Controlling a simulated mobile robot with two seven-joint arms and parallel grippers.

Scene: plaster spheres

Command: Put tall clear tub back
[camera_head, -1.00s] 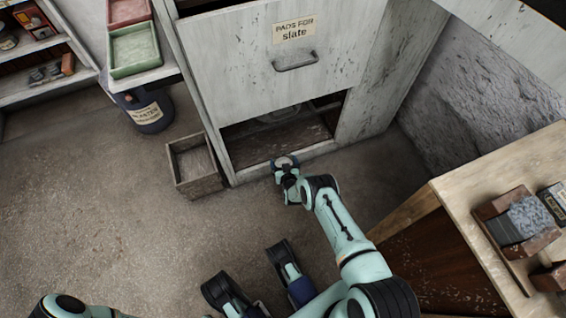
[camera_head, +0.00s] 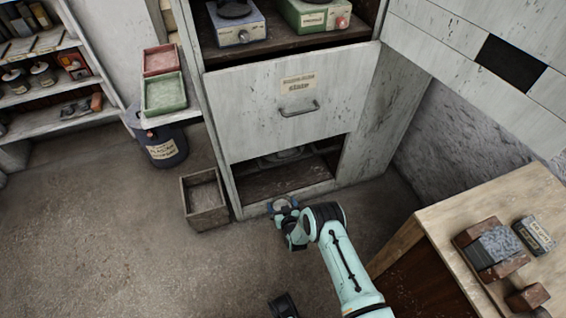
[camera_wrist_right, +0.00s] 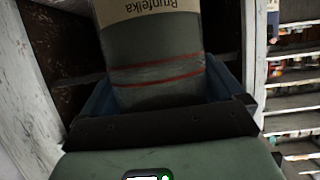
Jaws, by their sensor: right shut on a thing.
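The tall tub (camera_wrist_right: 155,65) fills the upper middle of the right wrist view. It looks greyish green and see-through, with two red bands and a cream label reading "Brunfelka". My right gripper (camera_head: 284,207) is shut on it, with its blue fingers on both sides of the tub in the wrist view. In the head view this gripper is low, just in front of the cabinet's open bottom compartment (camera_head: 290,180); the tub is mostly hidden there.
Above the opening is a closed front with a handle (camera_head: 300,109). A wooden box (camera_head: 204,198) stands on the floor left of it, with a dark blue bucket (camera_head: 163,150) behind. A wooden bench (camera_head: 450,215) stands at the right. The floor at left is clear.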

